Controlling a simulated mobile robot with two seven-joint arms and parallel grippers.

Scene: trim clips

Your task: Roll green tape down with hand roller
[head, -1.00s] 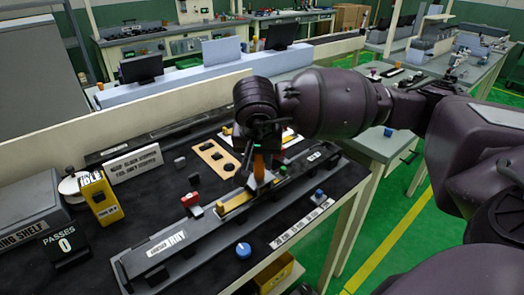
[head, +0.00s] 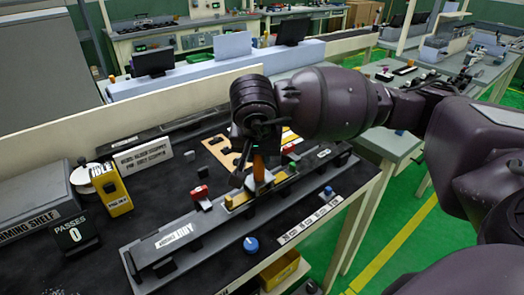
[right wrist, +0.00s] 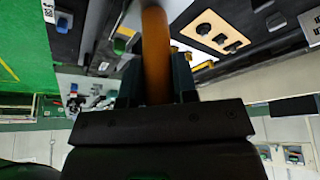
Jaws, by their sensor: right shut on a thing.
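My right gripper (head: 258,152) is shut on the orange handle of the hand roller (head: 259,170), which points down over the long grey fixture rail (head: 190,236). The handle also shows between the fingers in the right wrist view (right wrist: 156,55). The roller's lower end is at or just above the rail, beside a yellow piece (head: 237,200); I cannot tell whether it touches. My left gripper is not in view.
A red clamp (head: 201,196) and a blue knob (head: 251,244) are near the rail. A tan board (head: 219,150) lies behind. The black bench top is clear at front left.

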